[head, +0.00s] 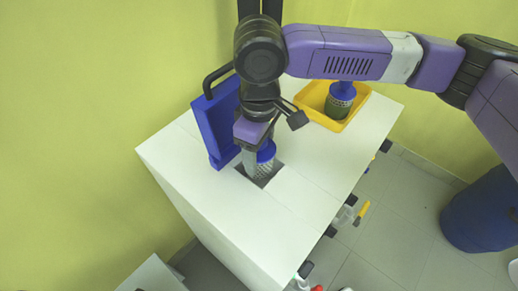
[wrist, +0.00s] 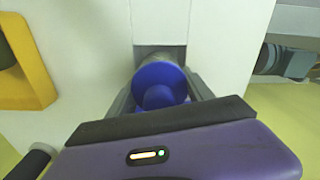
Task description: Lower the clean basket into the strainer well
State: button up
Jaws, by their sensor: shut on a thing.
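The clean basket (head: 264,167) has a blue top and a grey mesh body. My gripper (head: 257,153) is shut on it from above. It stands upright at the square strainer well (head: 243,172) in the white bench top, and its lower part seems to be inside the opening. How deep it sits is hidden. In the wrist view the basket's round blue top (wrist: 158,82) sits between the fingers of my gripper (wrist: 162,97), with the well's grey wall (wrist: 160,54) just beyond it.
A blue lid (head: 214,122) with a black handle stands upright left of the well. A yellow tray (head: 307,96) at the back right holds another basket (head: 339,103) with a blue top and greenish body. The bench's front top is clear. A blue barrel (head: 482,213) stands on the floor.

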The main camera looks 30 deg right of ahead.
aim_at(259, 160)
jog(key=shift+f, duration=0.25)
jog(key=shift+f, duration=0.35)
jog(key=shift+f+b, duration=0.55)
jog(key=shift+f, duration=0.25)
jog(key=shift+f, duration=0.1)
